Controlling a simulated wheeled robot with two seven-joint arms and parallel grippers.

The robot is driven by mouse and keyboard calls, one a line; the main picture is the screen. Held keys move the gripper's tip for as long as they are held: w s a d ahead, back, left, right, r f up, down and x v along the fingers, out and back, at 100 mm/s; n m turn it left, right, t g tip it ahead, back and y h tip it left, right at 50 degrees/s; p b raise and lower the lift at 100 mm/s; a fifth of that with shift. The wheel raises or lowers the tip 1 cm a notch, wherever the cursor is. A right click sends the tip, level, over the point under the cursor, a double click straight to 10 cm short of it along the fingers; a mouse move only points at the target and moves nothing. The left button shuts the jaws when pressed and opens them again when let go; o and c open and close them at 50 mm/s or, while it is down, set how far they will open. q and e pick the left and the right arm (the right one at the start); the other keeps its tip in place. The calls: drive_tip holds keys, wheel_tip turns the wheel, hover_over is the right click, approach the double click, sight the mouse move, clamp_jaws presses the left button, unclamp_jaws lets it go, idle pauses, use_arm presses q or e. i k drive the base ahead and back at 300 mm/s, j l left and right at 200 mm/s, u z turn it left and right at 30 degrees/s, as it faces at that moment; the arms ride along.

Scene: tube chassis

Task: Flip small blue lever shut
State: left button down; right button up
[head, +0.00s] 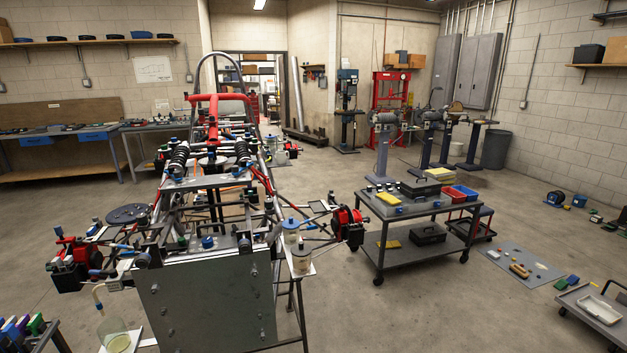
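The tube chassis (213,194) stands in front of me on a stand, with a grey metal plate (210,305) on its near face. Several small blue parts sit on it. One blue part (208,242) is on the near cross member just above the plate. I cannot tell whether any of them is the small blue lever, or whether that lever is open or shut. Neither of my grippers is in view.
A grey wheeled cart (418,207) with boxes and bins stands to the right. A blue-lidded container (291,227) is beside the chassis. A glass jar (117,336) stands at the lower left. A grey mat (520,266) lies on the floor right of the cart.

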sight(112, 273)
drive_tip(key=u, duration=1.05)
